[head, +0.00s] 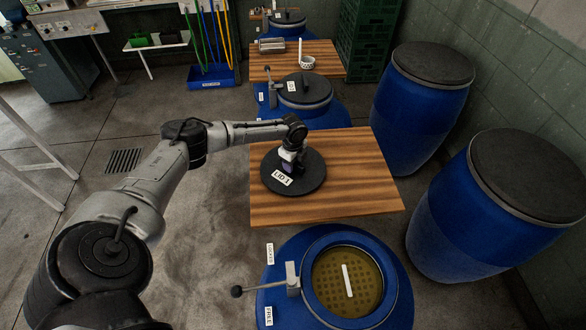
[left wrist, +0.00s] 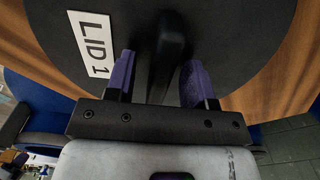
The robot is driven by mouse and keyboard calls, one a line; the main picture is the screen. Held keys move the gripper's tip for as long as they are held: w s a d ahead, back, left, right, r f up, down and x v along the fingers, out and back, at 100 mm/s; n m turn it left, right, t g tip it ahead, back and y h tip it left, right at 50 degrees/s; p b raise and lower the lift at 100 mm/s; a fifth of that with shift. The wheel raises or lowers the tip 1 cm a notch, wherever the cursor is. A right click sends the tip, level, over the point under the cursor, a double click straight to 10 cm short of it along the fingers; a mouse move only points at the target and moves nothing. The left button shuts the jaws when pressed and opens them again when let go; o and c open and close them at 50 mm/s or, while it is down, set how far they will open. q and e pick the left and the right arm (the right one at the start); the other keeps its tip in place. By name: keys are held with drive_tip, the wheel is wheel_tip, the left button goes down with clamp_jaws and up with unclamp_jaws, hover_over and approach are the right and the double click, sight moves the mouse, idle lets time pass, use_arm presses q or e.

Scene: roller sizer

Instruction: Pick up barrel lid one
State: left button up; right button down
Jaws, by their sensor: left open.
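Barrel lid one (head: 314,181) is a round black disc with a white "LID 1" label, lying flat on a wooden board (head: 360,160). In the left wrist view the lid (left wrist: 235,25) fills the upper middle, with a raised black bar handle (left wrist: 171,45) across it. My left gripper (head: 289,165) is over the lid at its handle. In the left wrist view its purple fingers (left wrist: 155,75) are open, one on each side of the handle, with gaps visible between fingers and handle. My right gripper is not in view.
An open blue barrel (head: 400,300) with a yellowish perforated inside and a lever marked "LOCKED" and "FREE" stands in front of the board. Two closed blue barrels (head: 408,115) (head: 455,225) stand at the right. Another lidded barrel (head: 335,112) and a wooden board (head: 325,65) are behind.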

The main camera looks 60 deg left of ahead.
use_arm(q)
drive_tip(key=shift+f, duration=0.25)
idle(0.5)
drive_tip(key=shift+c, duration=0.3)
clamp_jaws()
